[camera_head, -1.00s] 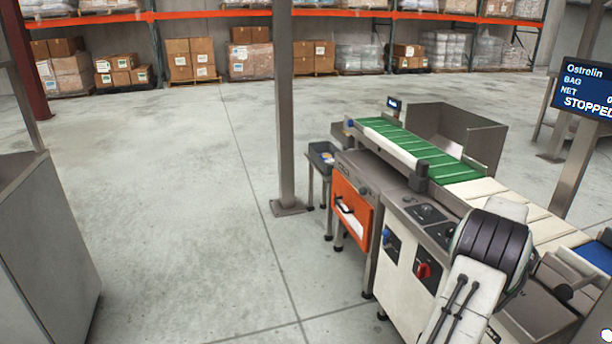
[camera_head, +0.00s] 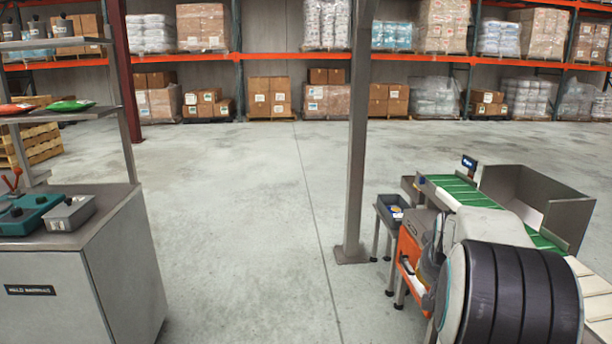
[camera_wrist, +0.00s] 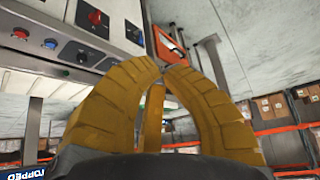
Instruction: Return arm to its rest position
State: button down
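My gripper (camera_wrist: 163,68) shows in the wrist view with its yellow ribbed fingers curved in and their tips close together, with nothing seen between them. My fingers cannot be made out there.
The machine's green belt (camera_head: 462,193) and metal hopper (camera_head: 540,205) are at the right. A grey post (camera_head: 357,140) stands left of it. A grey cabinet (camera_head: 75,275) with a teal device (camera_head: 30,214) is at the left. Open floor (camera_head: 235,220) lies between, with pallet racking behind.

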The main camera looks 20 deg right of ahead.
jog(key=s+a+r+n+y+p, duration=0.1)
jog(key=s+a+r+n+p, duration=0.2)
jog(key=a, duration=0.8)
jog(key=s+a+r+n+y+p, duration=0.2)
jog(key=a+r, duration=0.2)
jog(key=a, duration=0.7)
jog(key=s+a+n+g+y+p, duration=0.1)
jog(key=s+a+n+p, duration=0.2)
jog(key=s+a, duration=0.7)
jog(key=shift+s+r+y+p, duration=0.3)
jog(key=shift+s+p, duration=0.35)
jog(key=shift+s, duration=0.3)
